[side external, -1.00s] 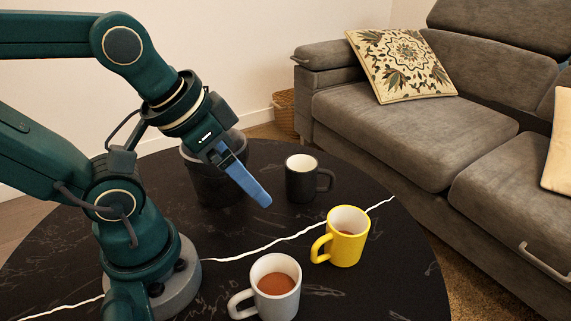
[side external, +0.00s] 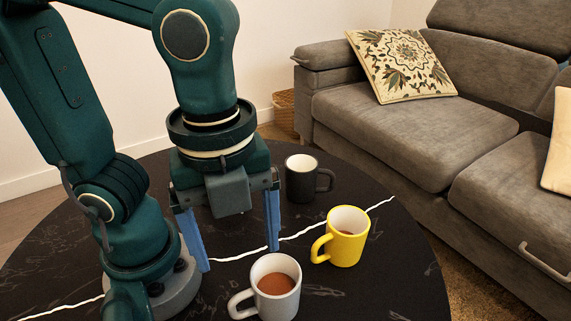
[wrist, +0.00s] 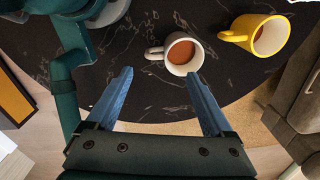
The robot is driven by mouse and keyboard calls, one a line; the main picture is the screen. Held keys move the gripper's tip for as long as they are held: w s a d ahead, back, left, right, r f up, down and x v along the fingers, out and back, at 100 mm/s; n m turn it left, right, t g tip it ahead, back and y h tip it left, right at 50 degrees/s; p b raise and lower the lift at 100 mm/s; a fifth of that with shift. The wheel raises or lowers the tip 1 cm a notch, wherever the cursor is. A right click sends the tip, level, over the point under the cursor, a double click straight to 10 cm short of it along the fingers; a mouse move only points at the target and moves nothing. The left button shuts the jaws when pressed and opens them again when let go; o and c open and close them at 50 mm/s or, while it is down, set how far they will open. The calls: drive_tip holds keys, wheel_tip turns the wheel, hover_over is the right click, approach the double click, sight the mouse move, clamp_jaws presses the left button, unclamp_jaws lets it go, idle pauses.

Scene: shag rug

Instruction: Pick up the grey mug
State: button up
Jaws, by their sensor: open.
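The light grey mug (side external: 263,302) stands upright at the front of the dark table with brown drink inside and its handle to the left. In the wrist view the grey mug (wrist: 192,65) is just beyond the fingertips, nearer the right finger's line, with its handle pointing left. My gripper (side external: 238,259) points down with its two blue fingers wide apart and nothing between them. In the wrist view my gripper (wrist: 159,75) is open and apart from the mug. In the side view the right fingertip appears just behind the mug's rim.
A yellow mug (side external: 345,248) with drink stands to the right of the grey mug. A dark mug (side external: 300,185) stands farther back. The round black table (side external: 400,275) has free room at right. A grey sofa (side external: 400,140) stands beyond it.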

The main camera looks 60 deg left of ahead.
sight(241, 297)
drive_tip(key=shift+s+d+f+m, duration=0.35)
drive_tip(key=shift+s+f+m, duration=0.05)
drive_tip(key=shift+s, duration=0.05)
drive_tip(key=shift+f, duration=5.85)
clamp_jaws()
